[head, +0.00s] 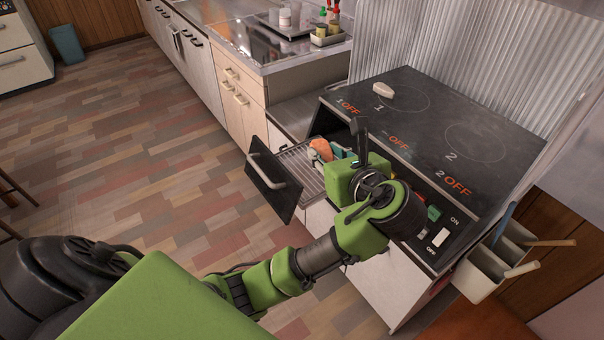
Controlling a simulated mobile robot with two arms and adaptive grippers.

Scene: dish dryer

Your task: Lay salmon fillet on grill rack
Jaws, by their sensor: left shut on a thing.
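The orange salmon fillet (321,148) is at the grill rack (302,168), a wire rack in the pulled-out drawer under the stove top. My left gripper (326,153) reaches in from the right side of the drawer and is shut on the fillet. My arm hides part of the rack and most of the gripper's body. I cannot tell whether the fillet touches the wires or is just above them. My right gripper is not in view.
The drawer front (275,186) with its handle sticks out to the left. The stove top (445,115) lies above, with a small pale object (383,90) on it. A utensil holder (492,265) hangs at the right.

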